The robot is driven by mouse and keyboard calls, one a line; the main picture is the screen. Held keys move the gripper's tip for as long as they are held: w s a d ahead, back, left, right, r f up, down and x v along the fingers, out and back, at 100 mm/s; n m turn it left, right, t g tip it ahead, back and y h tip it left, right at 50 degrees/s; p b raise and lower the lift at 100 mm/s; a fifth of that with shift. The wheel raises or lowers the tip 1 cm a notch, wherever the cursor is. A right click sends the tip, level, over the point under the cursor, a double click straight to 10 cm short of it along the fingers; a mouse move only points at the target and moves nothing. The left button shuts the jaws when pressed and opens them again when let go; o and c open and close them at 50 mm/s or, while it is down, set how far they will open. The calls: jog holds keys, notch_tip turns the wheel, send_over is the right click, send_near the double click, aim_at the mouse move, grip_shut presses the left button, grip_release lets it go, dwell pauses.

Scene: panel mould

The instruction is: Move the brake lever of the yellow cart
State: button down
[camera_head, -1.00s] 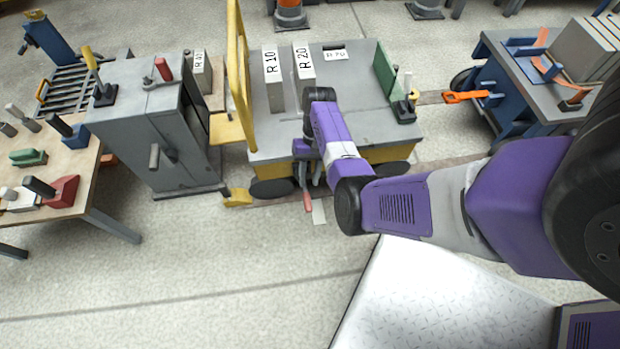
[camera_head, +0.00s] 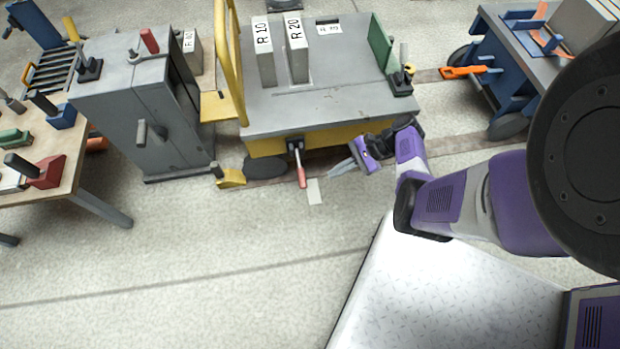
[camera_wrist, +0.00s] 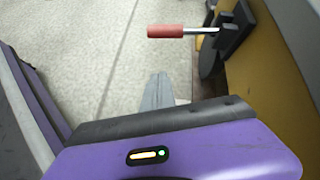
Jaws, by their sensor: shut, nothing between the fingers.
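The yellow cart (camera_head: 340,108) with a grey deck stands at the upper middle of the head view. Its brake lever (camera_head: 300,168), a metal rod with a red grip, hangs from a dark bracket on the cart's near side. The lever also shows in the wrist view (camera_wrist: 168,31), ahead of the fingers and sticking out from the yellow side. My gripper (camera_head: 335,168) is to the right of the lever in the head view, apart from it and low beside the cart. In the wrist view my fingers (camera_wrist: 158,92) are together and empty.
A grey cabinet (camera_head: 140,120) stands left of the cart. A yellow wedge (camera_head: 230,178) lies on the floor by the cart's left wheel. A blue cart (camera_head: 510,85) stands at the right. The floor in front is clear.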

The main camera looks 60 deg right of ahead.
aim_at(300, 170)
jog(key=w+a+f+m+t+b, duration=0.2)
jog(key=w+a+f+m+b, duration=0.1)
jog(key=w+a+f+b, duration=0.25)
jog(key=shift+h, duration=0.3)
jog(key=shift+w+d+r+p, duration=0.1)
jog(key=shift+w+r+p, duration=0.15)
jog(key=shift+r, duration=0.75)
jog(key=shift+w+r+p, duration=0.15)
jog(key=shift+r+p, duration=0.2)
jog(key=shift+r, duration=0.65)
jog(key=shift+r+p, duration=0.15)
jog(key=shift+p, duration=0.15)
